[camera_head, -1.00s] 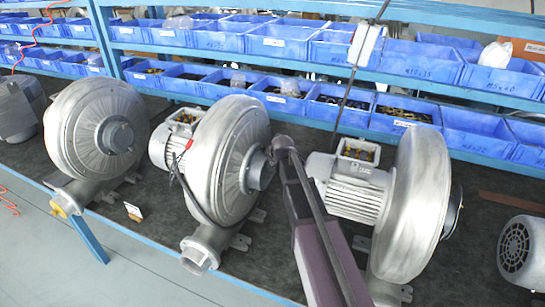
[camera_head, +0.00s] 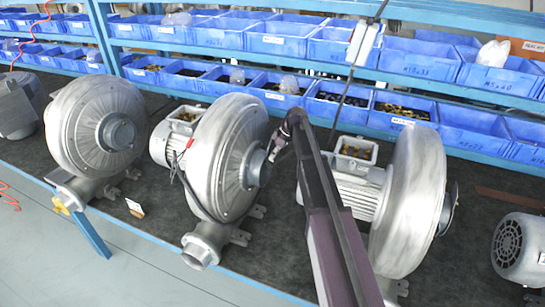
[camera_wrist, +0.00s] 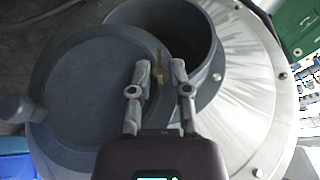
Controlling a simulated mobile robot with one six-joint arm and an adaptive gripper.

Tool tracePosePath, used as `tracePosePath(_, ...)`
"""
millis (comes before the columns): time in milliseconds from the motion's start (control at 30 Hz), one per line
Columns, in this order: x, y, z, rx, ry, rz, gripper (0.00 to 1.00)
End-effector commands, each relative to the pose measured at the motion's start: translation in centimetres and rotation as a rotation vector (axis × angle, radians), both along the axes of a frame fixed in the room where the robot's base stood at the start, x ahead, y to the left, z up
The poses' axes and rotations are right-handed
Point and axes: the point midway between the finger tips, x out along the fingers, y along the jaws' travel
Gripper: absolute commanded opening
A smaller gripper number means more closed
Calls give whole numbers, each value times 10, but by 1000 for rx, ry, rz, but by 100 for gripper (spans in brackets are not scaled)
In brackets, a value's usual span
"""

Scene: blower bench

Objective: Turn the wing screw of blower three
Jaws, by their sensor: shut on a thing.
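The middle blower (camera_head: 225,160) is a silver casing with a round inlet facing right. My gripper (camera_head: 272,152) is at that inlet, small and partly hidden by my arm. In the wrist view a brass-coloured wing screw (camera_wrist: 158,74) stands at the edge of a round grey cover plate (camera_wrist: 95,100), beside a dark open inlet pipe (camera_wrist: 165,30). The plate overlaps part of the pipe mouth. My gripper (camera_wrist: 160,70) also shows there, its two fingers on either side of the wing screw, shut on it. The screw's exact contact with the fingertips is hard to see.
Another blower (camera_head: 95,130) stands left, and one (camera_head: 410,205) stands right behind my arm. Blue bins (camera_head: 280,42) fill the shelves behind. A grey motor (camera_head: 518,248) sits at the far right.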

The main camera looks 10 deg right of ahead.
Motion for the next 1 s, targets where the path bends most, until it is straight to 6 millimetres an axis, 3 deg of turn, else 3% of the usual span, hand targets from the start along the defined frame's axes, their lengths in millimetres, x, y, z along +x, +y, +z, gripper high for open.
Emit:
tracePosePath(667, 3, -3, 1, 52, 80, -5, 0)
tracePosePath(700, 3, -3, 1, 52, 79, -5, 27)
tracePosePath(800, 3, -2, 1, 52, 79, -5, 57)
tracePosePath(1000, 2, -2, 1, 53, 81, -3, 59)
